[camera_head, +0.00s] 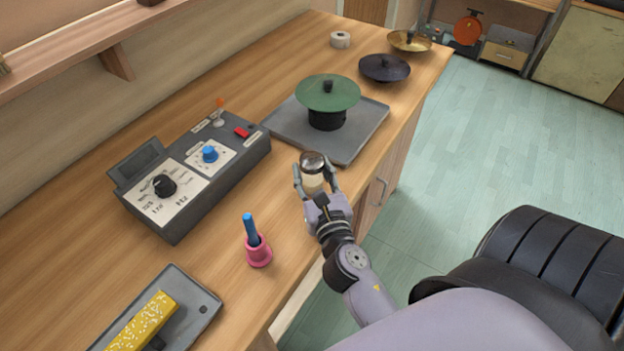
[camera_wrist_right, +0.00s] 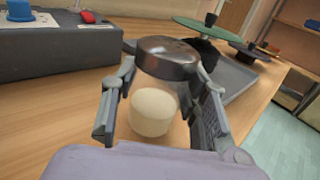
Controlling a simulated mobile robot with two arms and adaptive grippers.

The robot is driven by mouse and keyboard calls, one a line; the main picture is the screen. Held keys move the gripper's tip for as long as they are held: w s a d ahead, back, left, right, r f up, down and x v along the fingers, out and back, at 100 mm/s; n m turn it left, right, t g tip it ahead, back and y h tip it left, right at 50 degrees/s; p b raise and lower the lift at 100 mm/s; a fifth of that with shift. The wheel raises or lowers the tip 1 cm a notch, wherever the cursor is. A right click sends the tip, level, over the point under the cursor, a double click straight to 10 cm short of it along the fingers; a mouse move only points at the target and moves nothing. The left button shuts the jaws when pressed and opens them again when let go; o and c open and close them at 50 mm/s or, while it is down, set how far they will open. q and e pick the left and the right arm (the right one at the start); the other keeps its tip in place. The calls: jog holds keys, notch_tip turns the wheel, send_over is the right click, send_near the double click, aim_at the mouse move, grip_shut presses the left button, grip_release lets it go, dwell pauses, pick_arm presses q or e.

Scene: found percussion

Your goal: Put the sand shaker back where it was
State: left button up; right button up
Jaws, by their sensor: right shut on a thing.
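The sand shaker (camera_head: 313,182) is a small clear jar with a dark metallic lid and pale sand inside. My right gripper (camera_head: 316,178) is shut on it near the front edge of the wooden counter. In the right wrist view the shaker (camera_wrist_right: 154,108) stands upright between the two fingers (camera_wrist_right: 160,105), lid up. I cannot tell whether its base touches the counter. My left gripper is not in view.
A grey control box (camera_head: 190,215) with knobs stands left of the shaker. A grey tray (camera_head: 362,143) with a green lid (camera_head: 327,92) lies behind it. A pink cup (camera_head: 258,252) with a blue stick stands in front.

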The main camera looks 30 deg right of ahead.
jog(key=shift+f, duration=0.75)
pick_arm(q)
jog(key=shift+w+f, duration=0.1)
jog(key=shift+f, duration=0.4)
pick_arm(e)
jog(key=shift+f+b, duration=0.2)
jog(key=shift+b, duration=0.1)
jog(key=o, duration=1.3)
jog(key=shift+r, duration=0.1)
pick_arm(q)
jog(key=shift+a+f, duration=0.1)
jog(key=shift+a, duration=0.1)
